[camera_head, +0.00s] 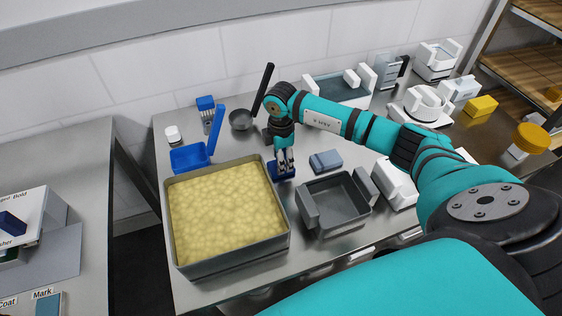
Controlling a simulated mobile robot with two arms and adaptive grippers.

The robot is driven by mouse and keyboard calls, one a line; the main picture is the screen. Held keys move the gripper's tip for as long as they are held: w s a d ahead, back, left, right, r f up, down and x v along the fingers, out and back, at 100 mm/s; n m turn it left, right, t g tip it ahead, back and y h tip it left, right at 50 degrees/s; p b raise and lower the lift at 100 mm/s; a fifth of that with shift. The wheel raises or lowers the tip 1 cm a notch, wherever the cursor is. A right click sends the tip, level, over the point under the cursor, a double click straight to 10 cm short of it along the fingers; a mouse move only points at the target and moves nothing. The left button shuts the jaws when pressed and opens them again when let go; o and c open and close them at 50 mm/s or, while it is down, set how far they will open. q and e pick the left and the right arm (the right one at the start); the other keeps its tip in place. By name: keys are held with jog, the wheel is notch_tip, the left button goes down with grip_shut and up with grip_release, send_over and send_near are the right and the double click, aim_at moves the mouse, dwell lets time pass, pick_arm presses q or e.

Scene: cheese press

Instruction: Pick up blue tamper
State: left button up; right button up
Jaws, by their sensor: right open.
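The blue tamper (283,174) appears as a dark blue block on the metal table, just right of the curd tray's far right corner. My right gripper (285,165) points down right over it, with its fingertips at its top. The gripper is open, and its fingers hide part of the tamper. I cannot tell whether the fingers touch it. My left gripper is not in view.
A large tray of yellow curd (230,258) stands to the left. A grey mould (335,228) and a grey-blue block (326,159) are to the right. A blue scoop (190,157) and a dark ladle (241,120) lie behind. Several white devices fill the back right.

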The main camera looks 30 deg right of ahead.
jog(key=shift+c, duration=0.4)
grip_shut()
notch_tip(320, 180, up, 10)
jog(key=shift+r+b, duration=0.1)
jog(key=shift+b, duration=0.3)
